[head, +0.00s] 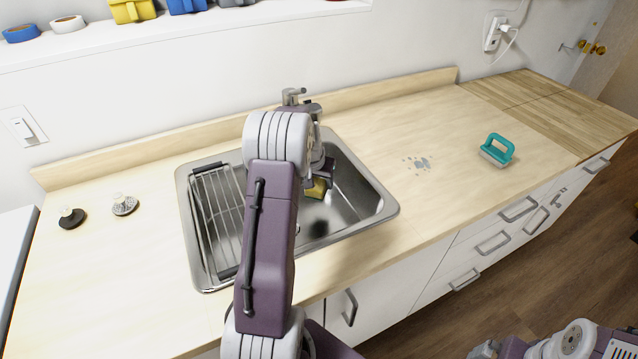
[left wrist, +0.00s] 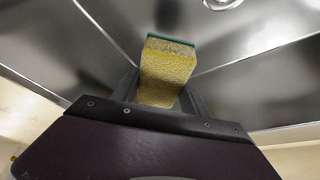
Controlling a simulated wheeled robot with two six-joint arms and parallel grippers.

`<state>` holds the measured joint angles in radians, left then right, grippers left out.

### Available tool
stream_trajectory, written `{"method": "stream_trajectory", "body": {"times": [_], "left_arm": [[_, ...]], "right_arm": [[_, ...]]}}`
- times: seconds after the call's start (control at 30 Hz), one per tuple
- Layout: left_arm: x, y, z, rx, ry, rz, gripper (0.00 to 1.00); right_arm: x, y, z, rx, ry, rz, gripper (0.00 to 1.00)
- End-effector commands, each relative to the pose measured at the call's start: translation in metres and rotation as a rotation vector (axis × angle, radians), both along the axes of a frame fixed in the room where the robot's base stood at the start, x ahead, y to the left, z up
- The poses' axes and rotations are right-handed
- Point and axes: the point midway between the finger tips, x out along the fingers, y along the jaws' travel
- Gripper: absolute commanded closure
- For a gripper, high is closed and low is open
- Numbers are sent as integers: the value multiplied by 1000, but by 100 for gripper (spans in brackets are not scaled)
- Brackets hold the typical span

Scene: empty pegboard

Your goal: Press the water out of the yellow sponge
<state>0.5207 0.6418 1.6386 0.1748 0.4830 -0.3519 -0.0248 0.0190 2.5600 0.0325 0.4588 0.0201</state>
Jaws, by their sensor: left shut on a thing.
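The yellow sponge (head: 317,188) is in the steel sink, low over the basin and partly hidden by my left arm in the head view. In the left wrist view the sponge (left wrist: 168,70) is a yellow block with a green layer along its far edge. My left gripper (left wrist: 165,98) is shut on the sponge, one finger on each side. The sink basin (head: 345,205) is around and below it. I cannot tell whether the sponge touches the basin.
A wire rack (head: 217,205) sits in the sink's left part. The faucet (head: 293,96) stands behind the sink. A wet patch (head: 417,163) and a teal-handled brush (head: 497,150) are on the right counter. Two round knobbed things (head: 124,205) lie at left.

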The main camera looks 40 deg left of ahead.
Motion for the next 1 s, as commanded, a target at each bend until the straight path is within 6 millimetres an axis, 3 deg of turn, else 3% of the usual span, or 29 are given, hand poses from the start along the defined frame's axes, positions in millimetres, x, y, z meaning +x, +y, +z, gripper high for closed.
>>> {"method": "stream_trajectory", "body": {"times": [0.03, 0.17, 0.4, 0.53, 0.73, 1.0], "left_arm": [[0, 0, 0, 0, 0, 0, 65], [0, 0, 0, 0, 0, 0, 100], [3, 3, 0, -9, 31, -16, 100], [-17, -6, -14, -22, 70, -44, 100], [-62, -20, 9, -32, 102, -52, 100], [-127, -40, 70, -45, 144, -20, 100]], "right_arm": [[0, 0, 0, 0, 0, 0, 0], [0, 0, 0, 0, 0, 0, 0], [0, 0, 0, 0, 0, 0, 0], [0, 0, 6, 0, 0, 0, 0], [0, 0, 58, 0, 0, 0, 0], [0, 0, 145, 0, 0, 0, 0]]}}
